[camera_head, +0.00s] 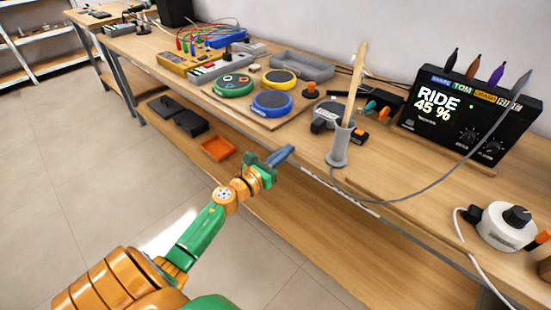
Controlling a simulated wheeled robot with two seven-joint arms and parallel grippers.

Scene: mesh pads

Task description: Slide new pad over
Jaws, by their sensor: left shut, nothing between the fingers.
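Three round mesh pads lie on a wooden board (300,103) on the workbench. The green-rimmed pad (233,84) is at the left and has small marks or parts on its dark top. The yellow-rimmed pad (279,79) is behind, and the blue-rimmed pad (271,104) is nearest the front edge. My left gripper (288,150) is shut and empty, at the bench's front edge, in front of the blue pad and apart from it. My right gripper is not in view.
A grey holder (340,147) with a wooden stick (356,82) stands to the right of the gripper. A black module (464,118) reads "RIDE 45 %". A grey tray (301,65) lies behind the pads. A white knob unit (503,227) sits at right. An orange bin (217,149) is on the lower shelf.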

